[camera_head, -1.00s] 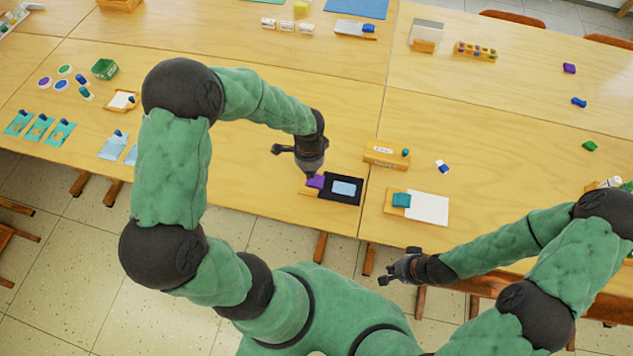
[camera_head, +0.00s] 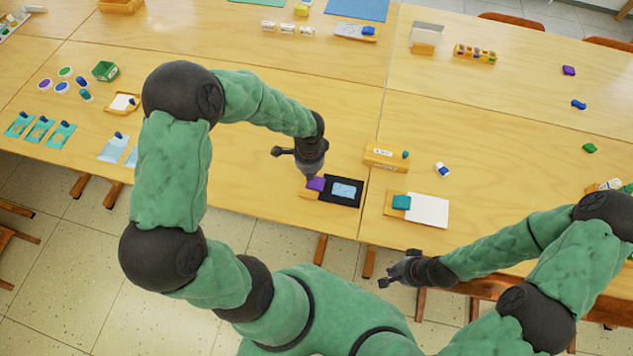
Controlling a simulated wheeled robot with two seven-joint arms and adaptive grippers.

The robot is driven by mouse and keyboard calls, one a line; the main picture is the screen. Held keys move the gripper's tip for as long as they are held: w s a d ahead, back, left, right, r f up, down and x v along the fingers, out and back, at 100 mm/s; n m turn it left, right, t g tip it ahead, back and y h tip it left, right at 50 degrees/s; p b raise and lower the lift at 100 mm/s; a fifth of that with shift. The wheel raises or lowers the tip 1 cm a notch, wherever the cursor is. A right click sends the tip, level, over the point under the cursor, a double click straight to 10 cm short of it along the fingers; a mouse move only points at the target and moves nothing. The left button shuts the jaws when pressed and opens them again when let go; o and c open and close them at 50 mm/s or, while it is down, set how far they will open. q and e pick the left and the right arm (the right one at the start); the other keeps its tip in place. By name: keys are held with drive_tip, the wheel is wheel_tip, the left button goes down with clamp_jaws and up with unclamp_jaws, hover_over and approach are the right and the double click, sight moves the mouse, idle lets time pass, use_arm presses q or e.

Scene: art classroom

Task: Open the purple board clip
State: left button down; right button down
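The purple board clip (camera_head: 316,184) sits at the left edge of a black board (camera_head: 341,203) with a light blue panel, at the front edge of the table. A small wooden block shows under the clip. My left gripper (camera_head: 311,176) points down right at the clip, at its upper side. Its fingertips are small and partly hidden, so I cannot tell whether they are closed on the clip. My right gripper (camera_head: 384,283) hangs in front of the table, away from the boards. Its fingers look spread and empty.
To the right, a teal clip (camera_head: 401,202) sits by a white sheet (camera_head: 429,210), with a wooden box (camera_head: 386,156) behind. A blue and white eraser-like piece (camera_head: 442,169) lies nearby.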

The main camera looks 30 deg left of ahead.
use_arm(q)
drive_tip(key=shift+f+b, duration=0.9)
drive_tip(key=shift+f, duration=0.2)
idle(1.1)
drive_tip(key=shift+r, duration=0.15)
drive_tip(key=shift+r+p, duration=2.95)
drive_tip(key=shift+r, duration=0.45)
drive_tip(key=shift+s+f, duration=0.1)
